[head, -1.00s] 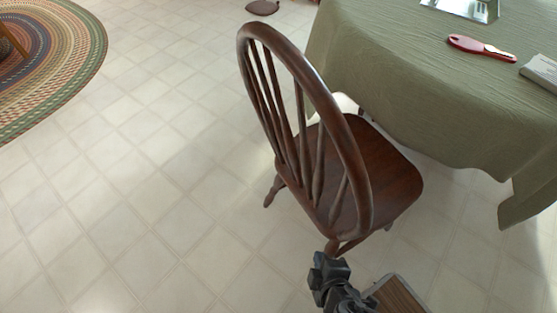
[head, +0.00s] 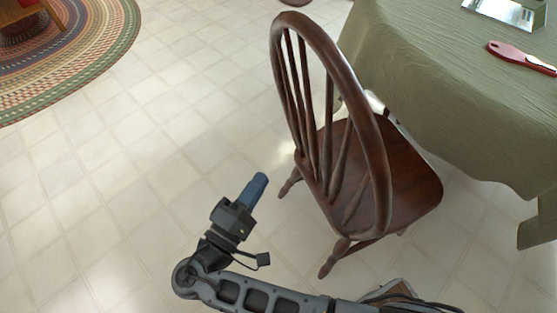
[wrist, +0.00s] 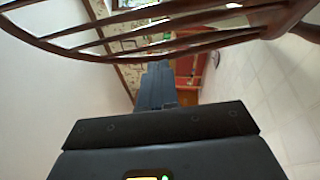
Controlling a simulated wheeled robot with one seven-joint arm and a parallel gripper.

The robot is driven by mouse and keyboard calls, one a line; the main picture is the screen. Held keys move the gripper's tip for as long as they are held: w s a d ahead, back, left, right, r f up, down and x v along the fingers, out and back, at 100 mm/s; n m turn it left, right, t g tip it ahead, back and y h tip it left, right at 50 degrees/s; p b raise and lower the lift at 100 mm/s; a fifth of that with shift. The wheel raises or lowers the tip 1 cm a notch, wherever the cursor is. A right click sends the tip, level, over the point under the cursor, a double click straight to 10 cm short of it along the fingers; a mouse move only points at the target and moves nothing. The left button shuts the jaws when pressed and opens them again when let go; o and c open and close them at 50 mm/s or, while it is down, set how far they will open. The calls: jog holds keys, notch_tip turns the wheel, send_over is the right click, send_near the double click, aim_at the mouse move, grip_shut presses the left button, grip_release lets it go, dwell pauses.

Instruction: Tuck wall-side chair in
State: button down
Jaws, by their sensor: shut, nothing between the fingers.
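A dark wooden chair (head: 388,178) with a hooped spindle back stands upright beside the table with the green cloth (head: 430,85). Its seat faces the table and its front edge lies close to the hanging cloth. My gripper (head: 258,182) is shut and empty, to the left of the chair's back and apart from it, above the floor. In the wrist view my gripper (wrist: 155,70) points ahead, and the chair's back (wrist: 150,45) crosses the top of the picture sideways. Part of the chair's far legs is hidden by the seat.
A red-handled brush (head: 510,52) and a shiny tray (head: 505,10) lie on the table. A braided oval rug (head: 95,45) lies at the upper left. The tiled floor (head: 130,170) left of the chair is clear.

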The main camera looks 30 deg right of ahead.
jog(key=s+d+p+x, duration=0.1)
jog(key=s+x, duration=0.1)
jog(key=x, duration=1)
jog(key=shift+s+d+p, duration=0.2)
jog(key=shift+d+p, duration=0.15)
jog(key=shift+p, duration=0.05)
jog(key=shift+d, duration=0.1)
jog(key=s+d+b, duration=0.1)
jog(key=d+b, duration=0.4)
jog(key=d, duration=2.5)
jog(key=shift+d+r, duration=0.2)
jog(key=shift+d, duration=0.1)
jog(key=shift+b, duration=0.35)
